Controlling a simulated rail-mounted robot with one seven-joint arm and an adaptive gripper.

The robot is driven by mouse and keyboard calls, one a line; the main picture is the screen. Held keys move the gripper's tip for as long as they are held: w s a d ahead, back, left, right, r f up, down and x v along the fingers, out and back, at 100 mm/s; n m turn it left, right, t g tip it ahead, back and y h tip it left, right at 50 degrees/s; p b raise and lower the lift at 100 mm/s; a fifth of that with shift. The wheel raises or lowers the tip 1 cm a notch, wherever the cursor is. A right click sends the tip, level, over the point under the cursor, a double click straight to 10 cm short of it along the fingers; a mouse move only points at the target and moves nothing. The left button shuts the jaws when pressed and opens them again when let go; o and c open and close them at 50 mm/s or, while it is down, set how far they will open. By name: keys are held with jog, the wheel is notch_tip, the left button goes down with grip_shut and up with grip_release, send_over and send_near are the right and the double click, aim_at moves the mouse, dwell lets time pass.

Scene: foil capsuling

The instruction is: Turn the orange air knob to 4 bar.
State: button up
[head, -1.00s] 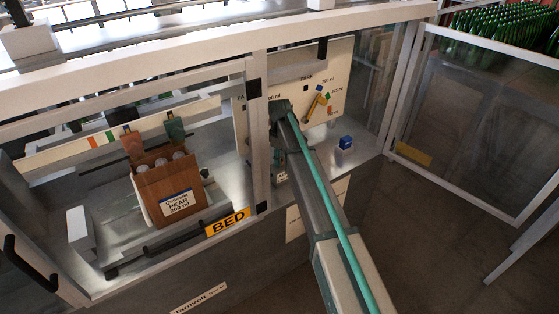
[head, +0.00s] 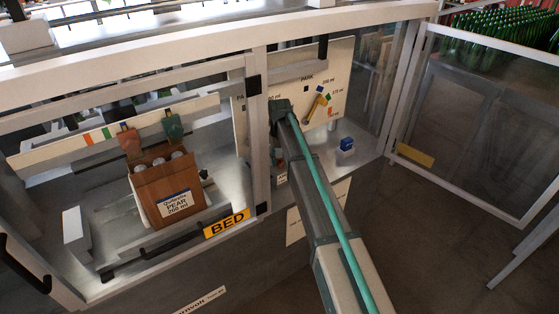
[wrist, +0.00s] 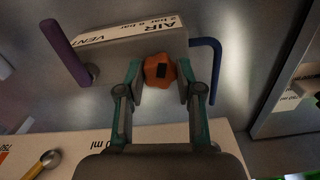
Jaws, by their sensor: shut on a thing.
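The orange air knob (wrist: 159,70) shows in the wrist view, with a dark mark on its face, on a pale block (wrist: 115,48) lettered "AIR", "2 bar", "6 bar" and "VENT". My gripper (wrist: 159,78) has one green finger on each side of the knob and is shut on it. The right finger is against the knob; the left one is very close to it. The lettering is only partly readable, so I cannot tell the knob's exact setting. In the head view my arm reaches into the cabinet and hides the knob.
A purple rod (wrist: 68,53) stands left of the block and a blue bent handle (wrist: 211,65) right of it. In the head view, a PEAR carton (head: 168,190) stands in the left bay, a blue-topped block (head: 346,144) sits on the right ledge, and a glass door (head: 480,120) stands open.

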aim_at(279, 161)
jog(key=shift+m, duration=0.3)
jog(key=o, duration=1.2)
jog(key=shift+c, duration=0.2)
jog(key=shift+r, duration=0.1)
notch_tip(279, 161, up, 12)
